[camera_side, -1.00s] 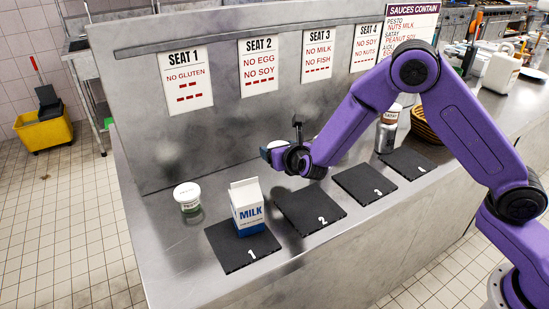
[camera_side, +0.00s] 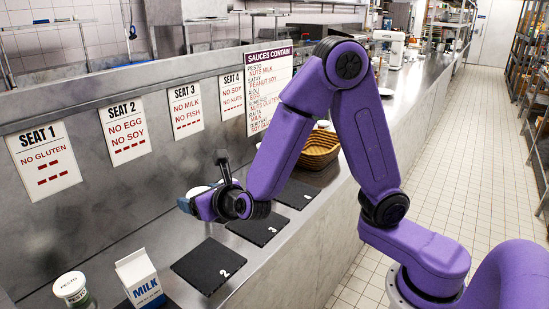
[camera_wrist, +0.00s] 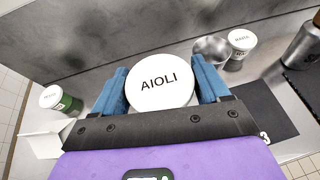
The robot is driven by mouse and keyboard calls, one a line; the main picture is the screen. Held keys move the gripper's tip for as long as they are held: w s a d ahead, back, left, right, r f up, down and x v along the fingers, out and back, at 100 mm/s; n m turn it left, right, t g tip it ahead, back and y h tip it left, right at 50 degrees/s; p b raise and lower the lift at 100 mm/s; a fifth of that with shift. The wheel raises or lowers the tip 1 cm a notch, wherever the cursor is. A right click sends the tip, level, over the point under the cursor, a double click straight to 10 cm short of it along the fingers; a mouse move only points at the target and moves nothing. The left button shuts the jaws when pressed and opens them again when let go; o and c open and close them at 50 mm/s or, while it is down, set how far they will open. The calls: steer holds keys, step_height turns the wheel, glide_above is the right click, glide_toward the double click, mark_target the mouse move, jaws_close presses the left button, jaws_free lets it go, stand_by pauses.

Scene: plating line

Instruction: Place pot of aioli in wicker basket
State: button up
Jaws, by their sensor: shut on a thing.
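The pot of aioli (camera_wrist: 160,82), with a white lid lettered AIOLI, is between the blue fingers of my gripper (camera_wrist: 160,92) in the wrist view. The fingers are shut on its sides. In the side view my gripper (camera_side: 190,203) is above the counter behind mat 2, and a bit of the white lid shows behind it. The wicker basket (camera_side: 320,146) stands on the counter at the far end, right of and apart from my gripper. It is round and brown, partly hidden by my arm, and I cannot see all of its inside.
The pesto pot (camera_side: 72,287) and milk carton (camera_side: 140,278) stand at the near left. Mats 2 (camera_side: 208,266) and 3 (camera_side: 258,228) look bare. The wrist view shows a metal bowl (camera_wrist: 211,49), another white-lidded pot (camera_wrist: 242,42) and a metal bottle (camera_wrist: 303,48). The seat-card wall runs behind.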

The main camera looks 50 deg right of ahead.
steer(key=r, duration=0.6)
steer(key=shift+w+d, duration=0.15)
steer(key=shift+d, duration=0.05)
steer(key=w+d+m+g+h, duration=0.2)
steer(key=d+m+h, duration=0.2)
steer(key=d, duration=1)
steer(key=w+d+m+g+h, duration=0.2)
steer(key=w+d+m+h, duration=0.1)
steer(key=d, duration=1)
steer(key=s+d+m+g+h, duration=0.15)
steer(key=s+d, duration=0.25)
steer(key=d, duration=0.5)
steer(key=s+d+m+g+h, duration=0.1)
steer(key=s+d+m+g, duration=0.25)
steer(key=d, duration=0.55)
steer(key=s+d+m+g+h, duration=0.15)
steer(key=s+d, duration=0.25)
steer(key=d, duration=0.6)
glide_above(319, 153)
steer(key=f, duration=1.4)
steer(key=shift+s+a+f, duration=0.2)
steer(key=shift+a+f, duration=0.05)
steer(key=shift+a, duration=0.05)
steer(key=shift+w+d+f, duration=0.1)
steer(key=shift+d+f, duration=0.05)
steer(key=shift+f, duration=1.65)
steer(key=shift+f, duration=0.15)
